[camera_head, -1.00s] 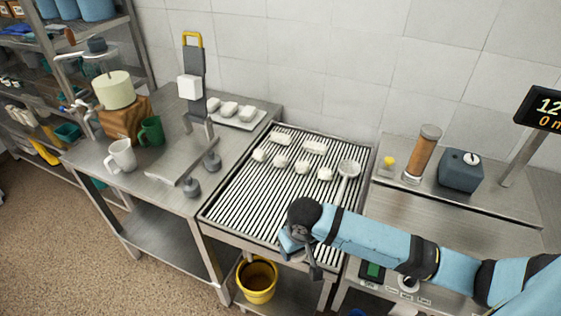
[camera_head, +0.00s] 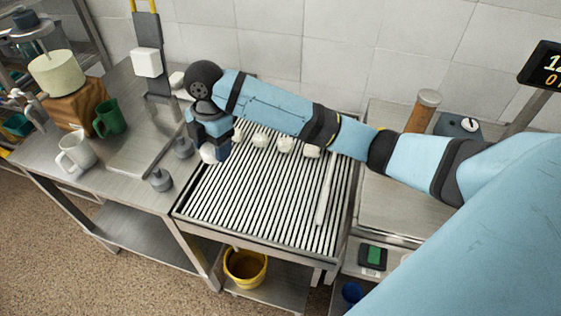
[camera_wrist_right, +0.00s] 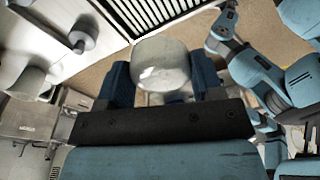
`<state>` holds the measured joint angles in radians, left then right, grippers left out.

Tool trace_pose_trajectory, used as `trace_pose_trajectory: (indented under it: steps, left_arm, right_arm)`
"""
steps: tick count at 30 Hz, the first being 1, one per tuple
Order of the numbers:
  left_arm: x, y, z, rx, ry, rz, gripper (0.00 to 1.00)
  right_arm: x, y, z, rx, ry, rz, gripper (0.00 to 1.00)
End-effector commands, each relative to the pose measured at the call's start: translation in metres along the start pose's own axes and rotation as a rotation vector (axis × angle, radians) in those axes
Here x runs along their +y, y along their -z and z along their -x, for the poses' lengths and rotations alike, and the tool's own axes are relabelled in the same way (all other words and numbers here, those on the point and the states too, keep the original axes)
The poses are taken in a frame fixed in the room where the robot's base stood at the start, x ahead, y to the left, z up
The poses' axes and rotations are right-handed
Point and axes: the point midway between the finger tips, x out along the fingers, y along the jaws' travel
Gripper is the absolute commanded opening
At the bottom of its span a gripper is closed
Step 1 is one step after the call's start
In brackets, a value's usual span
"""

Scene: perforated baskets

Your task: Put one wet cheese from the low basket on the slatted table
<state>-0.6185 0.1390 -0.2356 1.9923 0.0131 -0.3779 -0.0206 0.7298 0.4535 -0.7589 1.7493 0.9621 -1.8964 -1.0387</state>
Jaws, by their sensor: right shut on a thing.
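My right gripper (camera_head: 214,135) is shut on a white rounded cheese (camera_head: 208,153) near the left edge of the slatted table (camera_head: 250,210). In the right wrist view the cheese (camera_wrist_right: 160,65) sits between the two dark blue fingers, with the slats beyond it. It appears held above the surface, but the exact height is unclear. Several white cheeses (camera_head: 285,145) stand in a row at the back of the slats, partly hidden by my arm. The low basket cannot be made out. My left gripper does not show in the head view.
Grey weights (camera_head: 161,180) stand on the steel bench left of the slats, with a white mug (camera_head: 75,153) and a green mug (camera_head: 110,118). The front slats are clear. A yellow bucket (camera_head: 245,268) stands below.

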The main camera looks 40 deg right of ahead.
Motion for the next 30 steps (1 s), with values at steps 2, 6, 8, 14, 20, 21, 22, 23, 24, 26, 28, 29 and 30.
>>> trace_pose_trajectory:
  steps: [2, 6, 8, 14, 20, 21, 22, 23, 24, 26, 28, 29, 30]
  left_arm:
    - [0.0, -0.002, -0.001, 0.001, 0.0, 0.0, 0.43]
    - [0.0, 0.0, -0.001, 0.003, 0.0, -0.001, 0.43]
    - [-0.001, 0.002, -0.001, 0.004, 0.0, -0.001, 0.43]
    - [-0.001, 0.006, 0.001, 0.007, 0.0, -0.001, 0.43]
    - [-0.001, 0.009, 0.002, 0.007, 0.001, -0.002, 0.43]
    - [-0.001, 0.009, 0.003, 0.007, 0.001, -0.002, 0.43]
    - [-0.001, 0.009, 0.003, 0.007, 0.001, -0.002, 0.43]
    - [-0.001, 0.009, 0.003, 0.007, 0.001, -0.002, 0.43]
    - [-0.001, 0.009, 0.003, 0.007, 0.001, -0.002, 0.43]
    - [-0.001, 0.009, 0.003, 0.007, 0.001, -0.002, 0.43]
    - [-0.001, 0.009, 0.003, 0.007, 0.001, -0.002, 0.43]
    - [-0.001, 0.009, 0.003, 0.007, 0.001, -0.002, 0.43]
    - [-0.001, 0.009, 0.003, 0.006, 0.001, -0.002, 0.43]
  right_arm:
    - [0.004, 0.002, 0.006, -0.001, 0.007, 0.069, 0.36]
    - [0.006, 0.001, -0.002, 0.0, 0.018, 0.119, 0.36]
    - [0.005, 0.0, -0.014, 0.0, 0.021, 0.122, 0.36]
    - [0.005, -0.006, -0.067, 0.001, 0.021, 0.118, 0.36]
    - [0.005, -0.012, -0.117, 0.0, 0.018, 0.118, 0.36]
    - [0.005, -0.013, -0.125, 0.001, 0.017, 0.118, 0.36]
    - [0.005, -0.014, -0.13, 0.0, 0.016, 0.118, 0.36]
    - [0.005, -0.015, -0.134, -0.001, 0.016, 0.118, 0.36]
    - [0.006, -0.016, -0.139, -0.001, 0.015, 0.118, 0.36]
    - [0.006, -0.016, -0.144, -0.001, 0.014, 0.119, 0.36]
    - [0.006, -0.017, -0.147, -0.001, 0.015, 0.119, 0.36]
    - [0.006, -0.017, -0.149, -0.001, 0.015, 0.119, 0.36]
    - [0.005, -0.017, -0.153, -0.001, 0.016, 0.118, 0.36]
